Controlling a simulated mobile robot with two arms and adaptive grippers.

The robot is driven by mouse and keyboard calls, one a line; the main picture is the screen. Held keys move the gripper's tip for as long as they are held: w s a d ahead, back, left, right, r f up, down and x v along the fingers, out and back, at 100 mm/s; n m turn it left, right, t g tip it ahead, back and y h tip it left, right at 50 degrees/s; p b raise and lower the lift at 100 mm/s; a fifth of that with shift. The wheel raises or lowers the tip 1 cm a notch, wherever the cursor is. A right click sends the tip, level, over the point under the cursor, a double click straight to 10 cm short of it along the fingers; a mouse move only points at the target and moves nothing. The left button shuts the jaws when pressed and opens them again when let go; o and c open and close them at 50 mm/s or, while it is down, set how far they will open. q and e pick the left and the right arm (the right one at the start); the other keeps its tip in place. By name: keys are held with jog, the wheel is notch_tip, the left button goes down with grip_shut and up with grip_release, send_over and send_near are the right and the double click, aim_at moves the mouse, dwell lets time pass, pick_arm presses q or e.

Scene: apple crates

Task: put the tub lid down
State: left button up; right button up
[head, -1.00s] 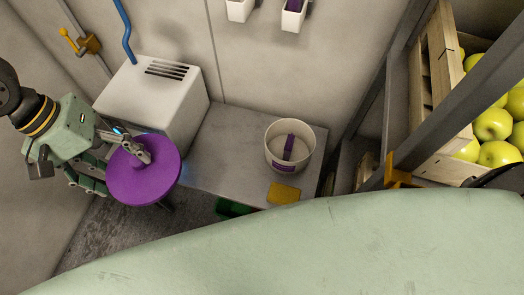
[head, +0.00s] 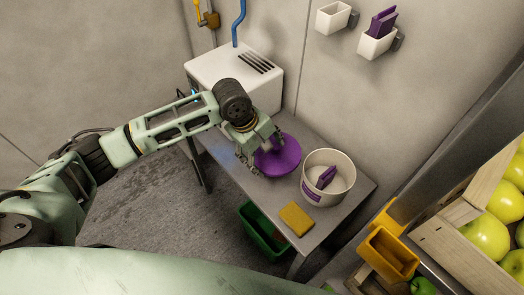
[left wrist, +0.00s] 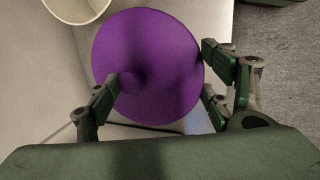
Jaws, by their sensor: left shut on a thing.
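The purple tub lid (head: 284,162) is a round disc with a knob, and it also shows in the left wrist view (left wrist: 160,45). My left gripper (head: 262,152) is shut on it, with its fingers around the lid in the left wrist view (left wrist: 162,82). The lid is at the worktop, just left of the white tub (head: 311,192); I cannot tell whether it touches the surface. The tub is open, with a purple-handled tool (head: 326,177) inside. My right gripper is not in view.
A white vented box (head: 215,66) stands at the back left of the worktop (head: 345,212). A yellow sponge (head: 296,219) lies at the front edge. A green bin (head: 262,236) is below. A yellow holder (head: 388,255) and an apple crate (head: 455,235) are at right.

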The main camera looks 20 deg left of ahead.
pick_arm(q)
jog(key=w+a+f, duration=0.1)
jog(key=w, duration=0.1)
jog(key=w+a+f, duration=0.2)
jog(key=w+f, duration=0.1)
jog(key=shift+w+a, duration=0.1)
jog(key=shift+w, duration=0.25)
jog(key=shift+f, duration=2)
jog(key=shift+f, duration=0.15)
jog(key=shift+s+f, duration=0.15)
jog(key=shift+f, duration=0.25)
jog(key=o, duration=1.1)
jog(key=shift+f, duration=0.15)
